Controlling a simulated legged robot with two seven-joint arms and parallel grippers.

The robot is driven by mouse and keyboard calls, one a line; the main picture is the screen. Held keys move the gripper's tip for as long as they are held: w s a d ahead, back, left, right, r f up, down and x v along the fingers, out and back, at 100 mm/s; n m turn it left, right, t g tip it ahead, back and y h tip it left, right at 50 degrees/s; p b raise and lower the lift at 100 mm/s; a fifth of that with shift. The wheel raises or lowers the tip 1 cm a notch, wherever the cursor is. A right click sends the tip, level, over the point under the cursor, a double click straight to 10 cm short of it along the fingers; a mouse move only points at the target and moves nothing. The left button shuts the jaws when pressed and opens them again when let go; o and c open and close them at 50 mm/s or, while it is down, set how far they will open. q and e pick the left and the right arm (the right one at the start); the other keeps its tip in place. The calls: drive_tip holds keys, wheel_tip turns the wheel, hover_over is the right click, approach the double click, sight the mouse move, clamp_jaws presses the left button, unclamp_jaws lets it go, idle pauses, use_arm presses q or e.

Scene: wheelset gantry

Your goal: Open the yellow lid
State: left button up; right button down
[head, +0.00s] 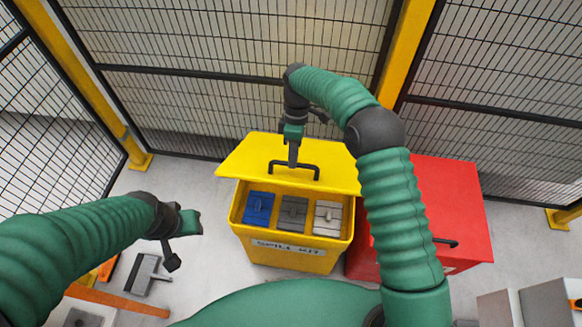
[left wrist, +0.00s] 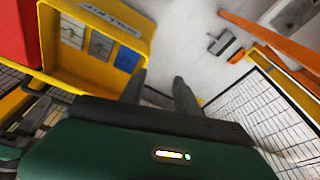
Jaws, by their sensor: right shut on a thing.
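The yellow lid (head: 338,172) is raised off the yellow spill kit bin (head: 288,252), tilted up toward the back. Its dark bar handle (head: 308,167) is on the lid's face. My right gripper (head: 293,163) reaches down from above and is shut on that handle. Inside the bin sit a blue case (head: 258,208), a dark grey case (head: 293,213) and a light grey case (head: 327,218). My left gripper (head: 172,258) is left of the bin, apart from it. In the left wrist view its two fingers (left wrist: 158,88) are spread with nothing between them, and the bin (left wrist: 66,103) shows upper left.
A red bin (head: 438,205) with a black handle stands right beside the yellow bin. Mesh fencing (head: 230,50) with yellow posts closes off the back and left. A grey tool (head: 143,275) and an orange bar (head: 115,300) lie at lower left.

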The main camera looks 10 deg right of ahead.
use_arm(q)
drive_tip(key=shift+r, duration=0.25)
drive_tip(key=shift+s, duration=0.1)
drive_tip(key=shift+c, duration=1)
drive_tip(key=w+d+f+n, duration=0.1)
drive_tip(key=d, duration=0.1)
drive_tip(key=w+d+f+n+t, duration=0.1)
drive_tip(key=w+d, duration=0.1)
drive_tip(key=w+d+f+n+h, duration=0.1)
drive_tip(key=d+f, duration=0.1)
drive_tip(key=shift+w+d+f+n+t, duration=0.1)
drive_tip(key=shift+w+n+t, duration=0.05)
drive_tip(key=shift+n+t, duration=0.15)
clamp_jaws()
drive_tip(key=n+t+h, duration=0.4)
drive_tip(key=n+t, duration=0.1)
drive_tip(key=n, duration=1.3)
approach(300, 182)
wheel_tip(300, 182, down, 2)
wheel_tip(300, 182, up, 3)
drive_tip(key=s+d+n+t+y, duration=0.1)
drive_tip(key=n+t, duration=0.2)
drive_tip(key=n, duration=0.8)
drive_tip(key=x, duration=0.9)
drive_tip(key=shift+w+d, duration=0.2)
